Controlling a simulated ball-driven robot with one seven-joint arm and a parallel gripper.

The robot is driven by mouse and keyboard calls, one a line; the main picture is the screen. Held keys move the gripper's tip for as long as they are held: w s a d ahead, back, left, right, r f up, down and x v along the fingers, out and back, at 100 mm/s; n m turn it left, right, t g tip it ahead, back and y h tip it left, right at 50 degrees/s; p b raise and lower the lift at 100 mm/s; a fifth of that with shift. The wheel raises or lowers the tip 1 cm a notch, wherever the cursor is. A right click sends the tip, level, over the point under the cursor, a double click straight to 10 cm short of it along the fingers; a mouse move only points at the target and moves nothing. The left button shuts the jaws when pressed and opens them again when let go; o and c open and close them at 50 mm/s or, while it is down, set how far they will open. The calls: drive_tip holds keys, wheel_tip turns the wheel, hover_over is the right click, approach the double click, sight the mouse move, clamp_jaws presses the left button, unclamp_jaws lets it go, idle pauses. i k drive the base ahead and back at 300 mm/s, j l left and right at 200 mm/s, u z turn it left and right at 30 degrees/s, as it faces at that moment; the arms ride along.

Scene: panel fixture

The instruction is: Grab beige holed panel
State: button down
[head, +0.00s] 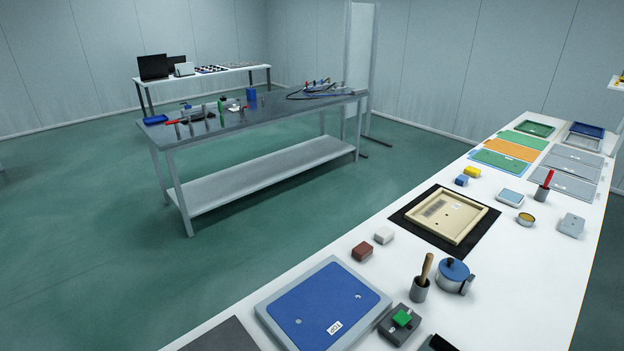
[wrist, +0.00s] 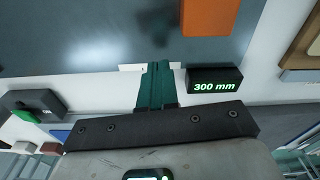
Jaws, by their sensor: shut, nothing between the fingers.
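The beige holed panel (head: 438,216) lies in the head view on a black mat (head: 402,222) on the long white table. It is a flat, light beige piece with a raised rim, a grey hatched patch and small dark holes. My gripper (wrist: 157,70) shows only in the wrist view. Its teal fingers are together with nothing between them, above the table near a dark grey sheet. The panel's holed face is not recognisable in the wrist view. A tan-edged piece (wrist: 303,42) shows at its right edge, and I cannot tell what it is.
A blue panel in a grey frame (head: 282,299), a green-button box (head: 400,323), a tool cup (head: 420,289) and a blue-lidded pot (head: 454,276) stand nearer. In the wrist view, a black "300 mm" display (wrist: 214,79) sits beside my fingers; an orange block (wrist: 208,16) is beyond.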

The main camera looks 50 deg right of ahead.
sight(463, 213)
drive_tip(key=z, duration=1.9)
